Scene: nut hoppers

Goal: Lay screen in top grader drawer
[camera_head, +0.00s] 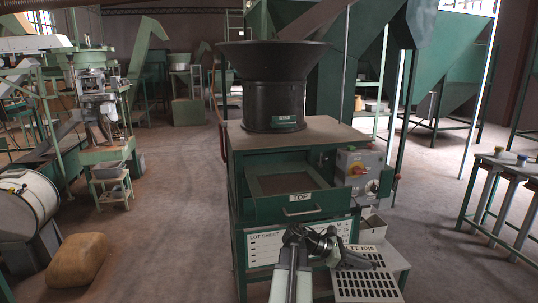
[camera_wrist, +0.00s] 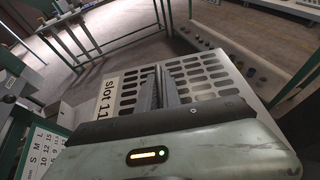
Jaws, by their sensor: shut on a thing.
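The screen (camera_head: 366,284) is a pale plate with rows of dark slots and a "Slot 11" label, upside down in the head view. My gripper (camera_head: 358,261) is shut on its labelled edge. In the wrist view my fingers (camera_wrist: 162,88) reach over the screen (camera_wrist: 207,76) beside the label. The screen is right of and below the top drawer (camera_head: 301,210); whether it touches the pale shelf behind it I cannot tell. The top drawer, marked "TOP", is pulled out of the green grader (camera_head: 238,195) and shows a bare brown inside.
A control box (camera_head: 358,170) with knobs is right of the drawer. A black hopper (camera_head: 273,95) stands on the grader. A lot sheet (camera_head: 265,247) is on its front below the drawer. A green bench (camera_head: 505,165) stands at right; floor between is clear.

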